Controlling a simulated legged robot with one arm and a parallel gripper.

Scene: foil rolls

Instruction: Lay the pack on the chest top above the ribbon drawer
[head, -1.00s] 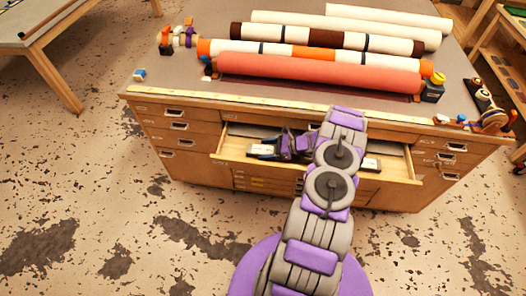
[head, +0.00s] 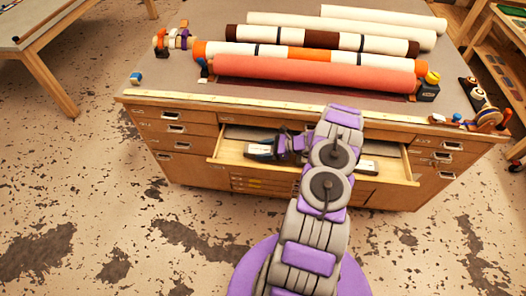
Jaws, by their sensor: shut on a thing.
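The open drawer (head: 227,153) is pulled out of the wooden chest's front and holds small items. My gripper (head: 276,150) is inside the drawer's outline, left of its middle, pointing left. It is shut on a small dark and white pack (head: 258,152), of which the left end shows. The rest of the pack is hidden by the gripper. I cannot tell whether the pack touches the drawer floor. The chest top (head: 200,84) lies above and behind the drawer. Its front edge carries a yellow measuring strip (head: 215,101).
Several long rolls lie across the chest top, the nearest a coral one (head: 315,71). Small tools and spools stand at the top's left and right ends. A white item (head: 365,167) lies in the drawer right of my arm. The front left of the top is mostly clear.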

